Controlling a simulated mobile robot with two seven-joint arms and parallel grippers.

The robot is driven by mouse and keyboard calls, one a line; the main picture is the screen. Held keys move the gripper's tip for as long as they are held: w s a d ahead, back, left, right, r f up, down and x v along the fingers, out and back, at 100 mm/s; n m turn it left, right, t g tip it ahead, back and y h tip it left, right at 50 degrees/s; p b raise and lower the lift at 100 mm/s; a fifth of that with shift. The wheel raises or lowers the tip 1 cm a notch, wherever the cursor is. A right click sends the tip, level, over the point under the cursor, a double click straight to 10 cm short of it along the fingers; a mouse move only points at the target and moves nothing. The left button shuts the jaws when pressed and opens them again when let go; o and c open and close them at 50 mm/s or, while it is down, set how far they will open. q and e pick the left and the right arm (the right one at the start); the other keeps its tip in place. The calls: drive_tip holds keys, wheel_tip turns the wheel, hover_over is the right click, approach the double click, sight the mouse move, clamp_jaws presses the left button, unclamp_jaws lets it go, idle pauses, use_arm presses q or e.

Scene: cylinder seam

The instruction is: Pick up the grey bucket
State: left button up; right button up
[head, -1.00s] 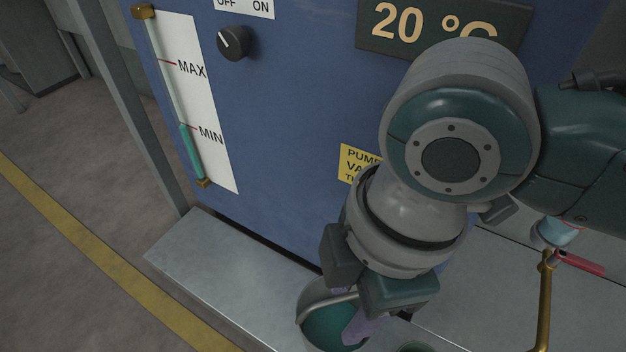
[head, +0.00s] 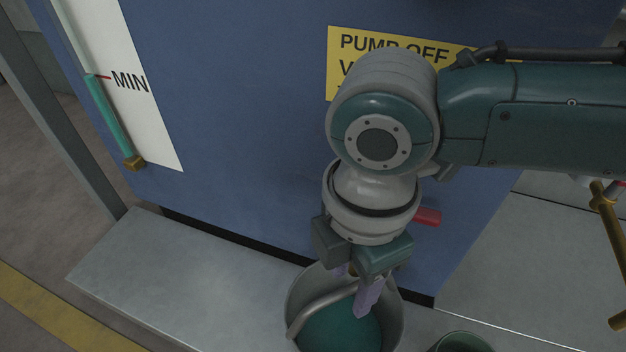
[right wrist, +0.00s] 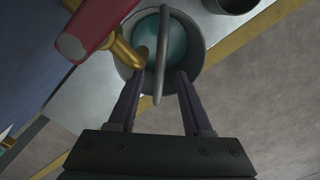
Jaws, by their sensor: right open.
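The grey bucket (head: 393,312) stands at the foot of the blue cabinet, with teal liquid inside. Its curved grey handle (head: 318,311) rises over the opening. My right gripper (head: 354,288) points down over the bucket, open, with its purple fingers at the handle. In the right wrist view, the bucket (right wrist: 196,42) is beyond the fingertips, and the handle (right wrist: 163,45) lies between the two fingers of the gripper (right wrist: 157,75). I cannot tell how deep the handle sits between them. My left gripper is not in view.
A brass tap (right wrist: 127,52) with a red lever (right wrist: 92,25) reaches over the bucket's edge, close to my fingers. A green container (head: 460,343) stands to the right. The metal ledge (head: 170,262) to the left is clear. A brass pipe (head: 610,235) stands at far right.

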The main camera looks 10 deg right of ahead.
wheel_tip(320, 180, down, 6)
drive_tip(key=b, duration=0.4)
drive_tip(key=shift+r, duration=0.2)
clamp_jaws()
drive_tip(key=shift+w, duration=0.1)
idle(0.9)
